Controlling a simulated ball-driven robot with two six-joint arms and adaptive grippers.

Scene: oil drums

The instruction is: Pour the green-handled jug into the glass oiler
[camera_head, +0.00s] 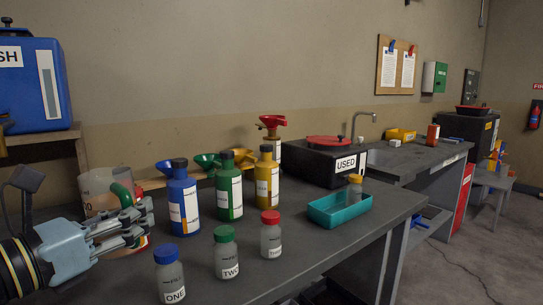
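A translucent jug (97,182) stands at the left of the dark bench, and a green handle (122,194) shows at its right side. My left gripper (146,217) is in front of the jug, with its fingers overlapping the lower handle area. I cannot tell whether the fingers touch or close around the handle. Small clear bottles stand at the front: a blue-capped one marked ONE (171,280), a green-capped one marked TWO (227,258) and a red-capped one (271,240). A yellow-capped clear jar (355,187) stands in the teal tray. I cannot tell which is the glass oiler. My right gripper is not in view.
Blue (183,207), green (229,198) and yellow (267,183) bottles stand mid-bench, close right of my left gripper. Coloured funnels sit behind them. The teal tray (328,217) is near the bench's right edge. A black box marked USED (318,163) stands behind it.

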